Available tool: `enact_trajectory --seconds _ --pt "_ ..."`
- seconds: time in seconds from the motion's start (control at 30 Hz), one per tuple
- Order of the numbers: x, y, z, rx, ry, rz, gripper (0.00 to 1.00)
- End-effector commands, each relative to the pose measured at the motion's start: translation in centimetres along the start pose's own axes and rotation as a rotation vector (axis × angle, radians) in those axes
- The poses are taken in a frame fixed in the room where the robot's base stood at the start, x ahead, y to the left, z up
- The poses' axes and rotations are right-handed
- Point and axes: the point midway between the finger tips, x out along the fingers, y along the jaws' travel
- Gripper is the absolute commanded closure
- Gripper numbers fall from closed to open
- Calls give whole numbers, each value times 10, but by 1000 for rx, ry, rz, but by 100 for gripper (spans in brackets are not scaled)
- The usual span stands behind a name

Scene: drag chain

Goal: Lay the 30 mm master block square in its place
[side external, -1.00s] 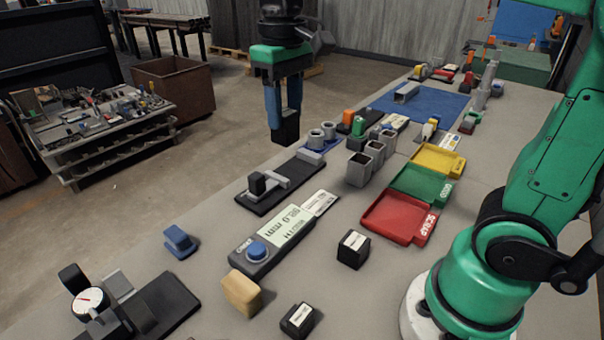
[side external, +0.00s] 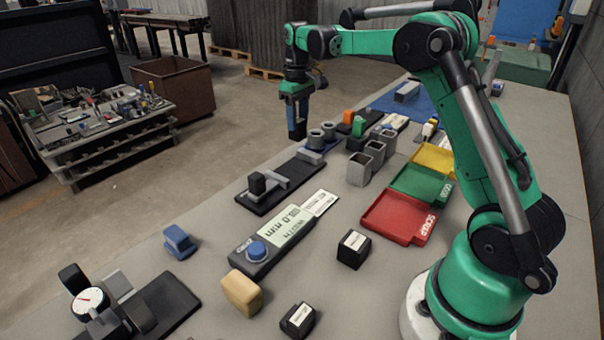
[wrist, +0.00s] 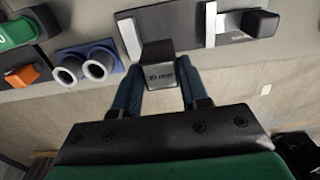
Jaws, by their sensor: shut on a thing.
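My gripper (side external: 297,122) hangs at the table's far-left edge, above table height, beside the blue ring holder. The black gauge bed (side external: 268,203) carries a fixed grey jaw (side external: 311,156) and a grey slider (side external: 278,173) with a black knob (side external: 257,183). In the wrist view the block appears between the fixed jaw (wrist: 129,38) and slider (wrist: 210,25). Contact with the bed cannot be told. The block's place is not clearly marked.
The blue holder with two grey rings (side external: 321,138) stands close to the gripper. Several square grey tubes (side external: 361,167) stand behind the gauge. A display unit (side external: 276,237) and red (side external: 397,217), green (side external: 421,184) and yellow (side external: 434,158) trays lie nearby. Floor lies beyond the edge.

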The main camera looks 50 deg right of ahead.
Motion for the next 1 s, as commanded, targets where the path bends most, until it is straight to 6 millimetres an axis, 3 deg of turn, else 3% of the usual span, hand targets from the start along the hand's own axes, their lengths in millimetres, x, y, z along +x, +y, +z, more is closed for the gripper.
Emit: enact_trajectory --seconds 0.23,0.7,1.0 --pt "4 0 0 0 1 0 100" --pt "44 0 0 0 1 0 100" --pt "52 -1 0 0 1 0 100"
